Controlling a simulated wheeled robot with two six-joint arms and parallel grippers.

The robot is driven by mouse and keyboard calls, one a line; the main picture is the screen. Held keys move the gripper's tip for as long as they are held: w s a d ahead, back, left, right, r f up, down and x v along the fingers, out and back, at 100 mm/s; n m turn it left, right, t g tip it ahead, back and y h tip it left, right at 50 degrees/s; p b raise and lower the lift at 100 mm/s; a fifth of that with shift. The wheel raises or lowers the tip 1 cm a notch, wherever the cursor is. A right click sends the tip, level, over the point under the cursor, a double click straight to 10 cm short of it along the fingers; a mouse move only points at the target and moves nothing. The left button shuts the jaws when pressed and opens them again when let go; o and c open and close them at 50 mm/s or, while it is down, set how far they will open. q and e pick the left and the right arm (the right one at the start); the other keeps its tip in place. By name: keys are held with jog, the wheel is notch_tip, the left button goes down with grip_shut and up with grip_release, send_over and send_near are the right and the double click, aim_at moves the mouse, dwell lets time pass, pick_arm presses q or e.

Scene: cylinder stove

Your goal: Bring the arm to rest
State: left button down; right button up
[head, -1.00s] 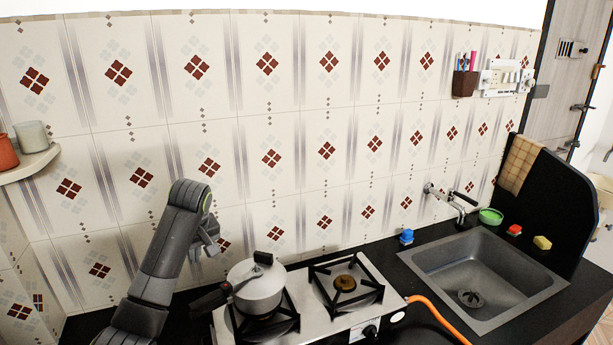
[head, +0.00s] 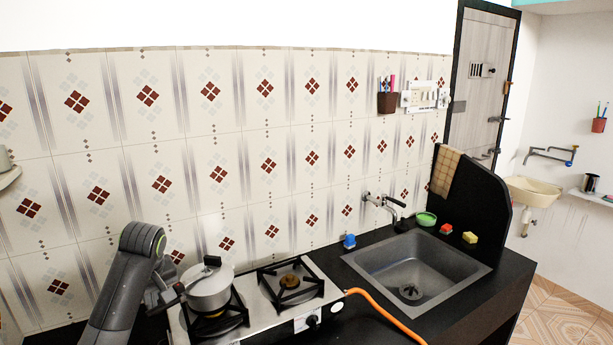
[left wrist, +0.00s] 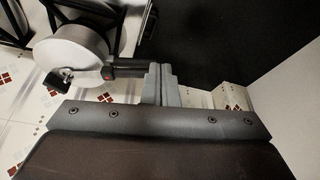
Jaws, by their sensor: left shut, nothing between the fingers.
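My left arm comes in at the lower left of the head view. Its gripper (head: 160,288) is beside the left end of the stove, near the handle of a pot. In the left wrist view the gripper fingers (left wrist: 160,84) are shut together with nothing between them. The silver lidded pot (head: 209,289) sits on the left burner. It also shows in the left wrist view (left wrist: 72,60), with its dark handle (left wrist: 125,68) pointing toward the fingers. Whether handle and fingers touch is unclear. My right gripper is not in view.
The two-burner stove (head: 252,326) stands on a black counter; its right burner (head: 290,284) is empty. An orange hose (head: 385,317) runs from the stove. A tiled wall (head: 215,125) is behind.

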pick_arm(q)
jog(key=s+d+f+m, duration=0.2)
jog(key=s+f+m, duration=0.3)
jog(key=s+f, duration=1.25)
jog(key=s+d+f+m+h, duration=0.1)
jog(key=s+d+m, duration=0.15)
jog(key=s, duration=1.95)
notch_tip(320, 180, down, 31)
jog(key=a+b, duration=0.2)
jog(key=b, duration=0.4)
jog(key=s+d+f+g+b, duration=0.1)
jog(key=s+f+b, duration=0.3)
jog(key=s+f, duration=1.1)
notch_tip(320, 180, down, 4)
jog(key=shift+s+f+m+g+h, duration=0.2)
jog(key=shift+m+g+h, duration=0.1)
jog(key=shift+m+h, duration=0.1)
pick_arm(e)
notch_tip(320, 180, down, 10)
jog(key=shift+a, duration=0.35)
